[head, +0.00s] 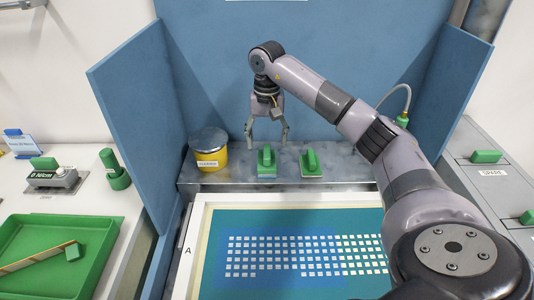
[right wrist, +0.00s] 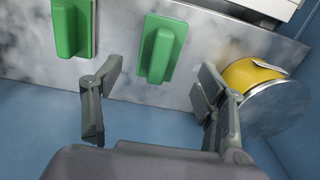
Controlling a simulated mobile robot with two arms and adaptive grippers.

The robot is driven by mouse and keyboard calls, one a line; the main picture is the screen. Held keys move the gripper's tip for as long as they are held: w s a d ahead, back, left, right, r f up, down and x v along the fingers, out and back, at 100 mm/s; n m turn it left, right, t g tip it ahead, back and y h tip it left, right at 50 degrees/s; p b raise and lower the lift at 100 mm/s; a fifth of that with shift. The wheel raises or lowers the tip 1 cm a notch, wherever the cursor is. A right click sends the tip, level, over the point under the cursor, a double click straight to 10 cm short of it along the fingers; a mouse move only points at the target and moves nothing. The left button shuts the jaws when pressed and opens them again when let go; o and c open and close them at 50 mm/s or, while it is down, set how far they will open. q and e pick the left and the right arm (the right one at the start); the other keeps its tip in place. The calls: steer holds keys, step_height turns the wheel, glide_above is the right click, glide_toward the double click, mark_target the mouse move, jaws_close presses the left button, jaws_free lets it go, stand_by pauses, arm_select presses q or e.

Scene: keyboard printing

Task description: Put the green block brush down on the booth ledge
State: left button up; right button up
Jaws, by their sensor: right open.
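Two green block brushes sit on the grey booth ledge (head: 352,172). The left green block brush (head: 266,162) has a pale bluish lower edge; the other green block brush (head: 312,164) is to its right. My right gripper (head: 267,143) is open and empty, just behind and above the left brush. In the right wrist view, that brush (right wrist: 160,50) lies ahead of the spread fingers (right wrist: 157,92), apart from them. The second brush (right wrist: 73,27) is to its left there. My left gripper is not in view.
A yellow pot with a grey lid (head: 209,150) stands at the ledge's left end, close to one finger in the wrist view. A framed screen (head: 215,222) lies in front. Blue booth walls (head: 135,100) enclose the ledge. A green tray (head: 25,232) is at left.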

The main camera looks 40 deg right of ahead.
mark_target(267, 151)
step_height(267, 151, up, 6)
steer(key=shift+f, duration=0.1)
stand_by(0.7)
